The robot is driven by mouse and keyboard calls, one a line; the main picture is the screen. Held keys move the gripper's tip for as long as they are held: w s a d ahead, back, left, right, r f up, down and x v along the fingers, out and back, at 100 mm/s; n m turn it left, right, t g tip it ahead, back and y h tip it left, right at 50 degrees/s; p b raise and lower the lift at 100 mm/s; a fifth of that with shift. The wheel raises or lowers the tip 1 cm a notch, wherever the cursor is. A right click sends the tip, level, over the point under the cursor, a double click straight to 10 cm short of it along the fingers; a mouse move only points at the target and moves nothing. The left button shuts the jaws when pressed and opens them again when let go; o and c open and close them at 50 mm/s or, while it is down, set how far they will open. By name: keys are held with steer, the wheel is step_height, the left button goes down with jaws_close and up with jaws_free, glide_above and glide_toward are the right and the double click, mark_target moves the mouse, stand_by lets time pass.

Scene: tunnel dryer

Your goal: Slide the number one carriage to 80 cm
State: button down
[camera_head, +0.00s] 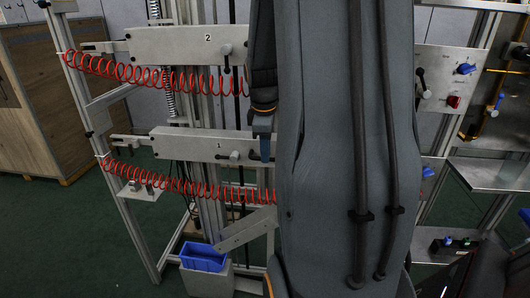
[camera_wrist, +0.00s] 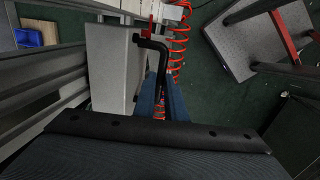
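The number one carriage (camera_head: 190,143) is a pale grey bar marked "1" on the lower rail of the frame. It has a small knob (camera_head: 234,155) and a black lever near its right end. In the wrist view the carriage shows as a pale plate (camera_wrist: 110,65) with a bent black crank handle (camera_wrist: 160,60). My gripper (camera_head: 265,150) has blue-grey fingers and is at the carriage's right end. In the wrist view the handle runs down to the fingers (camera_wrist: 160,105). Whether they grip it or only surround it is unclear. My arm hides what lies farther right.
The number two carriage (camera_head: 180,46) is above. Red coiled hoses (camera_head: 180,188) hang below both carriages. A blue bin (camera_head: 203,257) stands low at the frame's foot. A panel with blue and red knobs (camera_head: 453,101) is at the right. Open green floor (camera_head: 60,240) lies at the left.

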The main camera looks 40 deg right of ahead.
step_height(320, 180, down, 17)
steer(key=b, duration=0.4)
steer(key=shift+s+r, duration=0.15)
steer(key=shift+s, duration=0.05)
steer(key=shift+a, duration=0.1)
steer(key=c, duration=1.8)
jaws_free()
steer(key=shift+c, duration=0.2)
steer(key=shift+w, duration=0.1)
steer(key=shift+r, duration=0.2)
steer(key=shift+s+a+r, duration=0.15)
steer(key=shift+r, duration=1.1)
steer(key=shift+s+a+r, duration=0.15)
steer(key=shift+r, duration=1.05)
steer(key=shift+s+a+r, duration=0.15)
steer(key=shift+r, duration=1.1)
